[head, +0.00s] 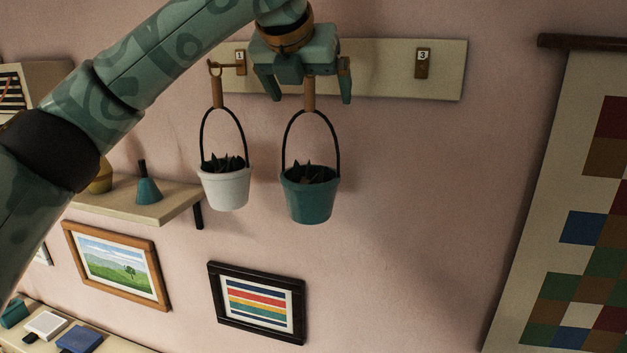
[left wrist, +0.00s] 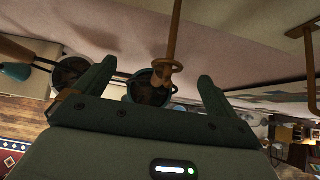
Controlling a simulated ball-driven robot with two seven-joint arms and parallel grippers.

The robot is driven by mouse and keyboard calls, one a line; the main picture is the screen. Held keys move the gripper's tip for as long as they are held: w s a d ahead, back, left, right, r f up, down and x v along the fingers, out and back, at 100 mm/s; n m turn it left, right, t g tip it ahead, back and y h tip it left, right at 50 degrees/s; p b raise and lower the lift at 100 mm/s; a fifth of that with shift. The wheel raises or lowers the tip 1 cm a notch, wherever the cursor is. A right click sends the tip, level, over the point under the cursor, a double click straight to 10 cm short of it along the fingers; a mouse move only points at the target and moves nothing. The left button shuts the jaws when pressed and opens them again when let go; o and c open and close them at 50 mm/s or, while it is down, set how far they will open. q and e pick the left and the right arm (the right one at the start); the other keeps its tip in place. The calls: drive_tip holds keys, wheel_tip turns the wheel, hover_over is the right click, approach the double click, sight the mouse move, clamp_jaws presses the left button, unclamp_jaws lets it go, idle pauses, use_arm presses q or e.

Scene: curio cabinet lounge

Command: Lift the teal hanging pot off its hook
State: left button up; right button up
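The teal hanging pot (head: 308,203) holds a small dark plant and hangs upright by a black bail with a wooden grip (head: 309,92). My left gripper (head: 310,99) is open in front of the rail, one finger on each side of that grip, with clear gaps. The teal pot (left wrist: 143,92) shows below, partly covered by the gripper. The pot's hook is hidden behind the gripper in the head view. My right gripper is not in view.
A white pot (head: 226,189) hangs close on the left from hook 1 (head: 240,62). The pale rail (head: 445,72) has a plate marked 3 (head: 423,63) on the right. A shelf (head: 150,207) is at lower left.

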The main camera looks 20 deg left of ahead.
use_arm(q)
clamp_jaws()
drive_tip(key=shift+r, duration=0.1)
drive_tip(key=shift+r, duration=0.1)
drive_tip(key=shift+r, duration=0.45)
drive_tip(key=shift+s+a, duration=0.1)
drive_tip(key=shift+s, duration=1.7)
